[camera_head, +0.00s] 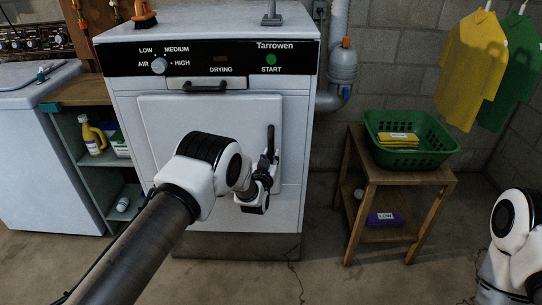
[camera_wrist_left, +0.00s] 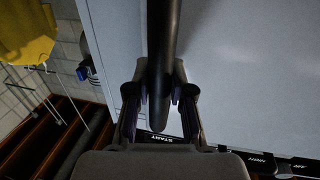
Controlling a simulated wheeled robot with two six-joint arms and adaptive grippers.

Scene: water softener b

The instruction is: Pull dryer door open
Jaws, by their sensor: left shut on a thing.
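The white dryer (camera_head: 215,25) stands at the centre of the head view, with its square door (camera_head: 185,118) on the front. The door looks closed. A dark upright handle (camera_head: 270,138) is at the door's right side. My left gripper (camera_head: 266,170) is at the handle, and my arm covers the lower part of the door. In the left wrist view the gripper (camera_wrist_left: 160,97) has its fingers on both sides of the dark handle bar (camera_wrist_left: 163,50), shut on it. My right arm shows at the right edge, but its gripper is out of view.
A wooden stand (camera_head: 358,185) with a green basket (camera_head: 440,150) is right of the dryer. A washer (camera_head: 45,150) and a shelf with bottles (camera_head: 93,135) are on the left. The floor before the dryer is clear.

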